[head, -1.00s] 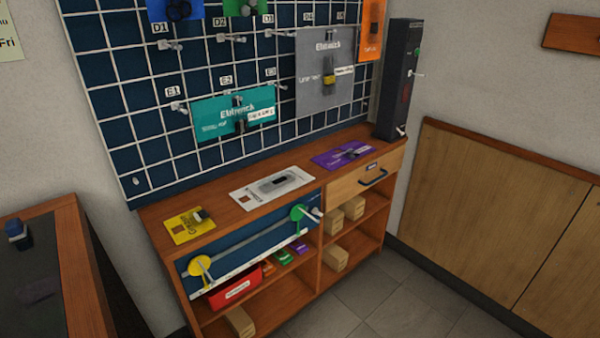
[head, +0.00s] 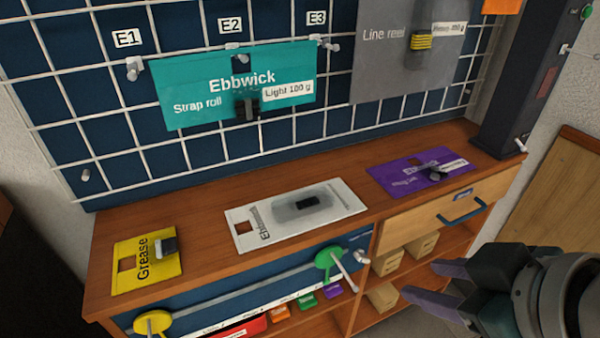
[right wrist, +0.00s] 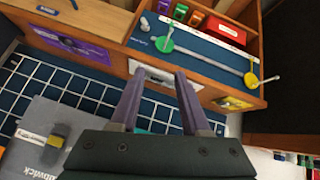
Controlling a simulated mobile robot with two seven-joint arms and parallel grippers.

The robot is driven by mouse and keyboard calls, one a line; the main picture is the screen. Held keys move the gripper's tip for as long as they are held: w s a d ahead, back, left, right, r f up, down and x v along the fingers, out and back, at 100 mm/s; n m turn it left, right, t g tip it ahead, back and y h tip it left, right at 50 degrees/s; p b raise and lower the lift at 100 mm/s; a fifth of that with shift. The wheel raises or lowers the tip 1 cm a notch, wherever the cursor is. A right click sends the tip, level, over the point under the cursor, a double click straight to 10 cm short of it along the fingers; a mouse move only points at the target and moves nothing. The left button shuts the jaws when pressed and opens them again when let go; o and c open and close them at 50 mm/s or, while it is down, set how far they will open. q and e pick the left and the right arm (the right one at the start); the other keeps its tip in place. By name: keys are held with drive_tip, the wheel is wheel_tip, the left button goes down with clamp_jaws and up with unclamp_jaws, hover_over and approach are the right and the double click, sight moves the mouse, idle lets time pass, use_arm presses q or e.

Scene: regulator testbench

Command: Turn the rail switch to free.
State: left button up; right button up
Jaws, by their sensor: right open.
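A dark blue panel (head: 240,297) on the bench front carries a pale rail (head: 250,290), with a yellow disc (head: 152,322) at its left end and a green disc (head: 328,261) at its right. A small grey knob (head: 361,257) sits right of the green disc. I cannot tell which of these is the rail switch, and no "free" mark is legible. My right gripper (head: 420,279) is open and empty, low in front of the bench's right side. The right wrist view shows its spread fingers (right wrist: 160,72) and the green disc (right wrist: 163,44) beyond. My left gripper is out of view.
A black column (head: 512,80) with a green button and small levers stands at the bench's right end. Yellow (head: 147,260), white (head: 297,213) and purple (head: 410,172) cards lie on the top. A drawer (head: 450,207) is closed above shelves with boxes.

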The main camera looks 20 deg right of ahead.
drive_tip(key=w+d+f+n+t+b, duration=0.1)
drive_tip(key=w+d+f+t+b, duration=0.15)
drive_tip(key=f+b, duration=0.5)
drive_tip(key=w+d+f+n+t+b, duration=0.2)
drive_tip(key=w+f+b, duration=0.2)
drive_tip(key=f+b, duration=0.4)
drive_tip(key=n+t+y+b, duration=0.25)
drive_tip(key=t+b, duration=0.35)
drive_tip(key=b, duration=0.8)
approach(365, 261)
drive_tip(key=shift+n+g+h, duration=0.25)
drive_tip(key=shift+n+h, duration=0.1)
drive_tip(key=shift+n, duration=0.1)
drive_tip(key=w+b, duration=0.1)
drive_tip(key=w, duration=0.1)
drive_tip(key=w+b, duration=0.1)
drive_tip(key=w, duration=0.2)
drive_tip(key=w+a+b, duration=0.1)
drive_tip(key=w, duration=0.1)
drive_tip(key=shift+w, duration=0.3)
drive_tip(key=shift+w+r, duration=0.15)
drive_tip(key=shift+w, duration=0.3)
clamp_jaws()
